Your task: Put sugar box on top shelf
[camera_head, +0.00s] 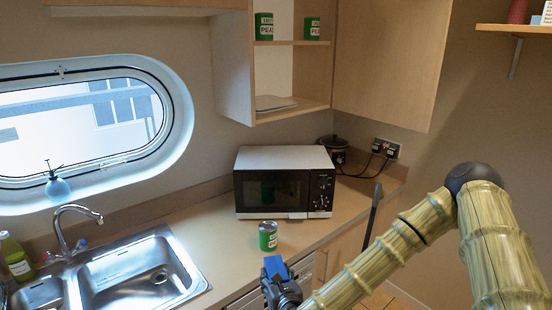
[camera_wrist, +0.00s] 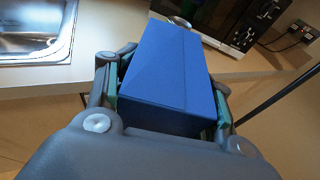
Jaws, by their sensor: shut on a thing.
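A plain blue box (camera_wrist: 168,75), taken as the sugar box, is between the fingers of my gripper (camera_wrist: 166,102) in the wrist view. The fingers press on its two sides, and no label shows. In the head view the blue box (camera_head: 276,267) is small, held by my gripper (camera_head: 278,276) near the counter's front edge, close to a green can. The open wall cabinet has an upper shelf (camera_head: 292,43) with two green pea cans (camera_head: 264,27) and (camera_head: 312,28). Its lower shelf (camera_head: 312,105) holds a flat pale item. The cabinet's top is out of view.
A microwave (camera_head: 285,182) stands on the counter (camera_head: 228,240), with a green can (camera_head: 268,236) in front. A sink (camera_head: 140,272) lies left. A cabinet door (camera_head: 390,62) stands right of the shelves. Another wall shelf (camera_head: 520,29) is at upper right.

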